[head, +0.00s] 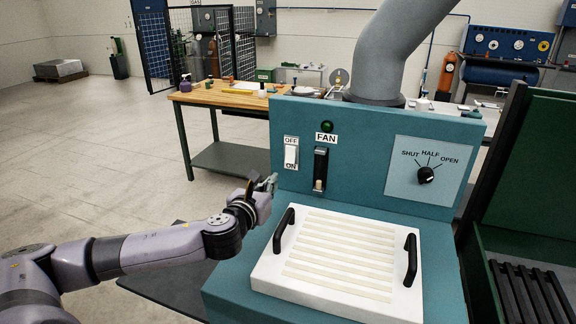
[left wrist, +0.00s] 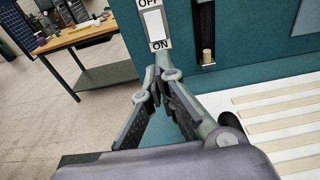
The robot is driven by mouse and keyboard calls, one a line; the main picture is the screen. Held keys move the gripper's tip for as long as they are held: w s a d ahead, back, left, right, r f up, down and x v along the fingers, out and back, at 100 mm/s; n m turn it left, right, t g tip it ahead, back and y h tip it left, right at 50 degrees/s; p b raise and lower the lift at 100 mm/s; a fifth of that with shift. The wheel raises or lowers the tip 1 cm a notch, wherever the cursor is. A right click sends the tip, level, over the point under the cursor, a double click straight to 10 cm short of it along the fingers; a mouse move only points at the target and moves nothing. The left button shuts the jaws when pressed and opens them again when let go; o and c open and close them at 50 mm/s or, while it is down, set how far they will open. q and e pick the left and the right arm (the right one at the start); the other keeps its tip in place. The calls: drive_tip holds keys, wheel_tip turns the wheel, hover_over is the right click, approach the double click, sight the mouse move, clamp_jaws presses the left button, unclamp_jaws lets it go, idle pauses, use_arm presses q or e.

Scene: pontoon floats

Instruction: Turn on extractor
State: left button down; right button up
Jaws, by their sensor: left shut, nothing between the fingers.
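The teal extractor unit (head: 375,130) has a white rocker switch (head: 291,155) on its upright panel, marked OFF above and ON below. The switch also shows in the left wrist view (left wrist: 154,22). Right of it is a FAN slider (head: 320,170) in a black slot, its light-coloured grip near the lower end. A dark green lamp (head: 327,127) sits above it. A black knob (head: 425,174) is on the right, marked SHUT, HALF, OPEN. My left gripper (head: 270,183) is shut and empty, its fingertips just below the ON label in the left wrist view (left wrist: 164,72). Contact cannot be told.
A white slatted panel (head: 335,258) with two black handles lies on the unit's bench in front. A grey duct (head: 395,50) rises behind. A wooden worktable (head: 225,98) stands behind left; a dark green bin (head: 530,180) is at right. The left floor is clear.

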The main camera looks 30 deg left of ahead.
use_arm(q)
drive_tip(key=p, duration=0.1)
approach(291, 162)
drive_tip(key=p+x, duration=0.2)
drive_tip(key=x, duration=0.4)
drive_tip(key=shift+r, duration=0.15)
drive_tip(key=shift+w+a, duration=0.15)
drive_tip(key=shift+w, duration=0.4)
use_arm(e)
drive_tip(key=shift+w+a+r, duration=0.1)
drive_tip(key=shift+w+r, duration=0.1)
drive_tip(key=shift+r, duration=0.45)
drive_tip(key=shift+w+a+r, duration=0.15)
drive_tip(key=shift+w+r, duration=0.05)
drive_tip(key=shift+r, duration=0.45)
drive_tip(key=shift+w+a+r, duration=0.1)
drive_tip(key=shift+w+r, duration=0.1)
drive_tip(key=shift+r, duration=0.45)
use_arm(q)
drive_tip(key=shift+f, duration=0.2)
